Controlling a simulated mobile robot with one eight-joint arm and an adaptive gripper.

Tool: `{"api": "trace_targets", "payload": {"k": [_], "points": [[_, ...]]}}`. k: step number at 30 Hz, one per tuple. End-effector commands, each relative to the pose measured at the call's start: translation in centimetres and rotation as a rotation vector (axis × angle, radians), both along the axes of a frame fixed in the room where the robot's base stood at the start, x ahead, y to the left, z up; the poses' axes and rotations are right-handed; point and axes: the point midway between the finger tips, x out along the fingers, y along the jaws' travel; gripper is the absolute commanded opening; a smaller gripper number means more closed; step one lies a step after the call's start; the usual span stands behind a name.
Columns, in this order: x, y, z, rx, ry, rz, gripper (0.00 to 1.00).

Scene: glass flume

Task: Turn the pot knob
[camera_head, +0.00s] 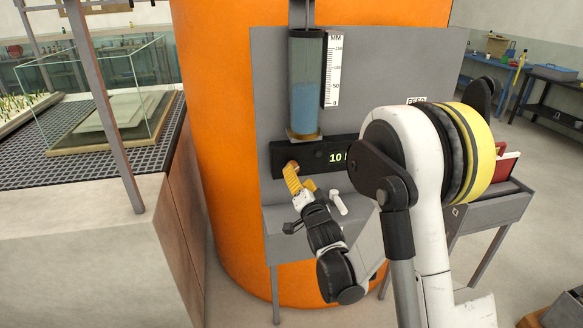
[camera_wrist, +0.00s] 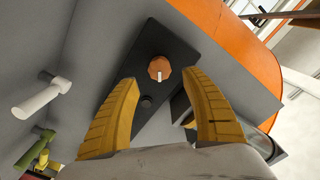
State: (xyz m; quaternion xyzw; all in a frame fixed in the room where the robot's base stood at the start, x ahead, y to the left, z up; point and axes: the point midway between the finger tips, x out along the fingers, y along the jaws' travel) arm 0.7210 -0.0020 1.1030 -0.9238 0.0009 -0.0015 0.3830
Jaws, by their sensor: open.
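The pot knob (camera_wrist: 158,66) is a small orange, many-sided knob with a white pointer mark, on a black panel (camera_wrist: 178,45). My gripper (camera_head: 296,179) has yellow fingers and reaches up to the panel's left end. In the wrist view its fingers (camera_wrist: 160,80) are spread apart with the knob just beyond the gap between the tips. I see no contact with the knob.
A clear cylinder (camera_head: 306,92) with blue liquid and a scale (camera_head: 333,75) stands above the panel. A white lever handle (camera_head: 338,203) is below it, also seen in the wrist view (camera_wrist: 42,97) near a green fitting (camera_wrist: 33,151). A large orange tank (camera_head: 222,150) stands behind.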

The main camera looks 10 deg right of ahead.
Motion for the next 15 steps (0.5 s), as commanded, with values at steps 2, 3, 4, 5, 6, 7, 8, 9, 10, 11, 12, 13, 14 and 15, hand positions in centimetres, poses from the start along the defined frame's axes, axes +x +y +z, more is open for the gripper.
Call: {"api": "trace_targets", "payload": {"k": [2, 3, 4, 5, 6, 7, 8, 9, 10, 11, 12, 13, 14, 15], "points": [[1.7, 0.0, -0.1, -0.001, 0.0, 0.0, 0.55], [2.5, 0.0, -0.2, -0.001, 0.0, 0.0, 0.55], [3.0, 0.0, -0.2, -0.002, 0.001, 0.001, 0.55], [3.6, 0.0, -0.1, -0.001, 0.001, 0.001, 0.55], [4.2, 0.0, -0.1, -0.001, 0.001, 0.0, 0.55], [4.7, 0.0, -0.1, -0.001, 0.001, 0.0, 0.55], [5.0, 0.0, -0.1, -0.001, 0.001, 0.0, 0.55], [5.5, 0.0, -0.1, -0.001, 0.001, 0.0, 0.55], [5.8, 0.0, -0.1, -0.002, 0.001, 0.0, 0.55], [6.0, 0.0, -0.1, -0.002, 0.001, 0.0, 0.55], [6.2, 0.0, -0.1, -0.002, 0.001, 0.0, 0.55], [6.4, 0.0, -0.1, -0.001, 0.001, 0.0, 0.55], [6.5, 0.0, 0.0, -0.001, 0.001, 0.0, 0.55], [6.5, 0.0, 0.0, -0.001, 0.001, 0.0, 0.55]]}}
